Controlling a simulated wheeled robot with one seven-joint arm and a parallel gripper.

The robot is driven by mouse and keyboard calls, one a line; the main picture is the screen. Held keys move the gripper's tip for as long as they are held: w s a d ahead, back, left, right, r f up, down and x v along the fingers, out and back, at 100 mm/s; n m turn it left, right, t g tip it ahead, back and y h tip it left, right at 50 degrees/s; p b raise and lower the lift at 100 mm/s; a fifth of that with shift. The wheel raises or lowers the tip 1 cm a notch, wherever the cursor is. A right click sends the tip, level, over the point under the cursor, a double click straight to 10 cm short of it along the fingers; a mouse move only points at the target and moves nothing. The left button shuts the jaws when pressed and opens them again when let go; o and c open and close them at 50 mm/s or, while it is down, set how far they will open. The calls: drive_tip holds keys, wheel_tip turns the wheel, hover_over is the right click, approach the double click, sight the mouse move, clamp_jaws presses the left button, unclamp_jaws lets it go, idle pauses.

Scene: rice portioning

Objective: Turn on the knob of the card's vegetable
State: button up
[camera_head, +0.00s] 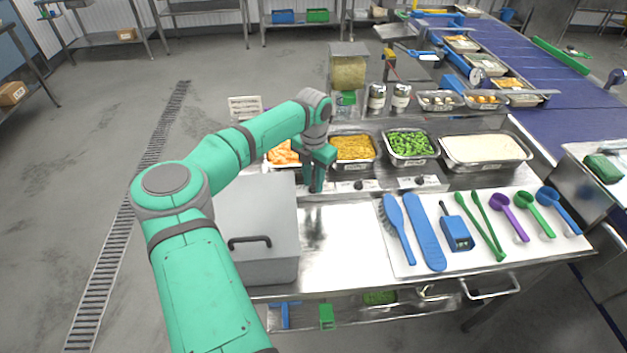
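My gripper (316,186) points down at the left part of the steel control panel, in front of the food pans. Its fingertips are small and dark, so I cannot tell whether they are open or shut, or whether they touch a knob. The panel shows knobs below the yellow vegetable pan (353,148) and the green vegetable pan (409,143): a middle knob (358,184) and a right knob (419,181). The area below the orange vegetable pan (281,154) is partly hidden by my gripper. I cannot make out a card showing a vegetable.
A white rice pan (485,149) stands right of the vegetables. A grey box with a black handle (250,242) stands left, beneath my arm. Brushes, scoops and tongs lie on a white mat (467,261). The steel counter (345,245) between box and mat is clear.

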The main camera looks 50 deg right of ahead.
sight(314, 185)
drive_tip(key=shift+r, duration=0.15)
wheel_tip(314, 185, up, 10)
drive_tip(key=shift+r, duration=0.25)
idle(0.7)
